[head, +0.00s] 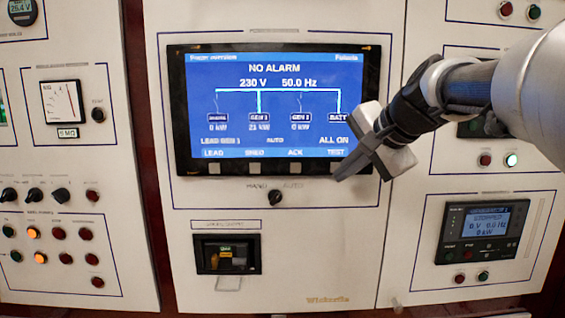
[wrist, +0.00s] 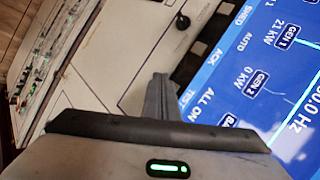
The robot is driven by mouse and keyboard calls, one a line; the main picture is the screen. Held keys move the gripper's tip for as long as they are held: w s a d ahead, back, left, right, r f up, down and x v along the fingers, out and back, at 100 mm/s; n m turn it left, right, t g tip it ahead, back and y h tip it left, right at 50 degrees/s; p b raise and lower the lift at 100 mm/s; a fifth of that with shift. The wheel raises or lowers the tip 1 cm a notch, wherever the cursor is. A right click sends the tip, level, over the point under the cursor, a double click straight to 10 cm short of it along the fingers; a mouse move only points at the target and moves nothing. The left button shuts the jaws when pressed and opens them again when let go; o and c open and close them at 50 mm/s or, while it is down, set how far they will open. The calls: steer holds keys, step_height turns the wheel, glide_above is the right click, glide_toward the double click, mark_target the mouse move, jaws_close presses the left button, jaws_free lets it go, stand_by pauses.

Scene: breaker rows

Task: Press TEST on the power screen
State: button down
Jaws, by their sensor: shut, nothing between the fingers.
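The power screen (head: 270,125) is a blue display in a black bezel, reading NO ALARM, 230 V and 50.0 Hz. The label TEST (head: 336,153) is at the right end of its bottom row, above the bezel's lower edge. My gripper (head: 340,178) is shut and empty, its tips at the lower right of the bezel, close to the TEST position. In the wrist view the shut fingers (wrist: 158,97) stand beside the label TEST (wrist: 185,99) and hide part of the bezel there. I cannot tell whether the tips touch the panel.
A rotary switch (head: 276,198) marked MANU and AUTO sits below the screen. A dark recessed unit (head: 227,254) is lower down. A smaller controller (head: 482,231) is on the right panel. Lamps and knobs fill the left panel. The panel between screen and recessed unit is mostly bare.

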steer(key=shift+w, duration=0.75)
steer(key=shift+w, duration=0.1)
stand_by(1.5)
steer(key=shift+w+p, duration=0.3)
steer(key=shift+p, duration=0.05)
steer(key=shift+w, duration=0.45)
stand_by(0.5)
steer(key=shift+s, duration=0.85)
steer(key=shift+s, duration=0.1)
steer(key=s+b, duration=0.2)
steer(key=s, duration=0.2)
steer(key=shift+s, duration=0.4)
